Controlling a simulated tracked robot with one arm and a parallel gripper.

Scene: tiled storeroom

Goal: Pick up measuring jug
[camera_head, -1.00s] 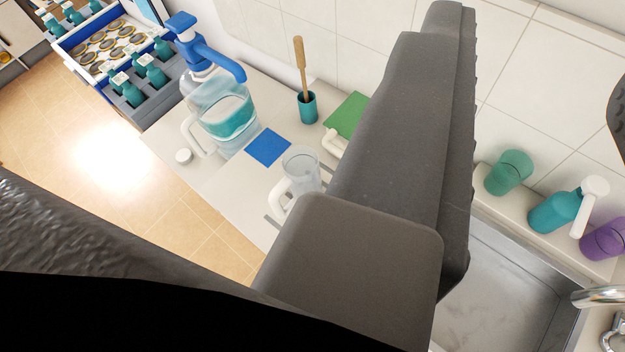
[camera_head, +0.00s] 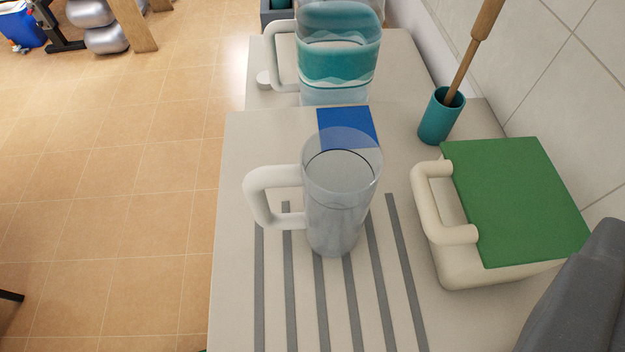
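The measuring jug (camera_head: 338,205) is a clear, greyish cylinder with a white handle (camera_head: 265,197) on its left side. It stands upright on the light counter, at the far end of the grey grooves. A dark grey part of my gripper (camera_head: 590,300) shows at the lower right edge, to the right of the jug and apart from it. The fingertips are not clearly visible, so I cannot tell whether they are open or shut.
A green-topped box with a cream handle (camera_head: 515,200) stands right of the jug. A tiled wall bounds the right; the tiled floor is left.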

